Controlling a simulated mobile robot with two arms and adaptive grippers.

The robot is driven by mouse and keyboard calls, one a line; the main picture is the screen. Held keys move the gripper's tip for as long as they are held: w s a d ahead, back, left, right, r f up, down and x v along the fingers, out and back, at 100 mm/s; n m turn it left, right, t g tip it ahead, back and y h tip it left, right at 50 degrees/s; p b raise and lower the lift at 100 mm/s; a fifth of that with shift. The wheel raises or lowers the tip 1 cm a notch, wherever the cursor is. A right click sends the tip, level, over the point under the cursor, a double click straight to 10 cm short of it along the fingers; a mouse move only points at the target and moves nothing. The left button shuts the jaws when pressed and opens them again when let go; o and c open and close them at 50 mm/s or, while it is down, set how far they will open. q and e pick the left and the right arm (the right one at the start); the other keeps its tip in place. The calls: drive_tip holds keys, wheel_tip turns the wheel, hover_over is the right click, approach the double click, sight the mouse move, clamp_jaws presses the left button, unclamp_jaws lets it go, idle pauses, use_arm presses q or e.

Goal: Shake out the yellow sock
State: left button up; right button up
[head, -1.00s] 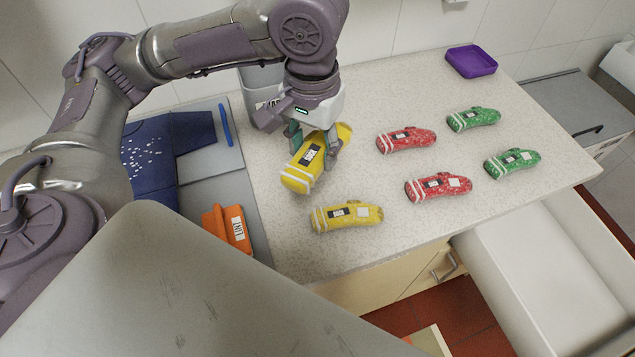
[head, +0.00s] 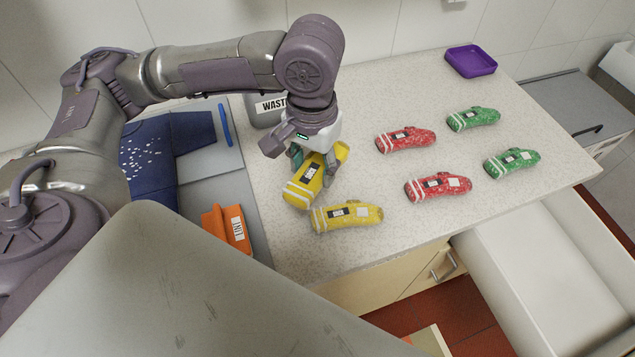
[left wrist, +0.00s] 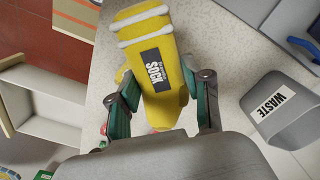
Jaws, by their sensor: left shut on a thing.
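A yellow sock (head: 303,186) with white stripes and a black SOCK label is in my left gripper (head: 315,165), which is shut on it. The left wrist view shows this sock (left wrist: 150,60) between the two green-padded fingers, its striped end pointing away from the gripper. It appears held above the counter; the exact gap cannot be told. A second yellow sock (head: 346,217) lies on the counter just in front of it, partly overlapped in the picture. My right gripper is in neither view.
Two red socks (head: 406,139) and two green socks (head: 473,119) lie on the speckled counter (head: 380,85). A purple tray (head: 470,62) is at the back. A WASTE bin (head: 263,116) stands behind my gripper. An orange item (head: 226,229) and blue garment (head: 165,150) lie left. A drawer (head: 545,260) is open.

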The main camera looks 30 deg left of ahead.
sight(314, 181)
use_arm(q)
wheel_tip(314, 181, down, 4)
drive_tip(key=shift+r, duration=0.1)
drive_tip(key=shift+w+r, duration=0.1)
drive_tip(key=shift+r, duration=0.1)
wheel_tip(314, 181, up, 20)
wheel_tip(314, 181, down, 21)
drive_tip(key=shift+r, duration=0.15)
drive_tip(key=shift+r, duration=0.1)
